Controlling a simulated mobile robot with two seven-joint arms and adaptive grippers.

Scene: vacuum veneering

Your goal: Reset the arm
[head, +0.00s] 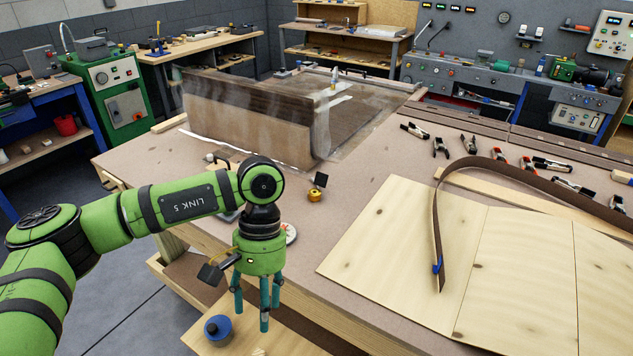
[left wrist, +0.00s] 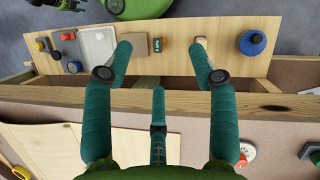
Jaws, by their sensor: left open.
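My left arm comes in from the left in the head view, green with black bands. My left gripper (head: 258,305) points down beside the front edge of the workbench (head: 330,205), over a lower wooden shelf (head: 265,338). Its teal fingers are spread and nothing is between them. In the left wrist view the open gripper (left wrist: 160,62) hangs above the bench edge and the shelf. A blue round pot (head: 217,329) stands on the shelf, left of the fingers and apart from them; it also shows in the wrist view (left wrist: 252,43). My right gripper is in neither view.
Pale veneer sheets (head: 400,245) and a curved dark strip (head: 530,172) lie at right, near several clamps (head: 470,143). A small orange item (head: 315,195) stands close behind the gripper.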

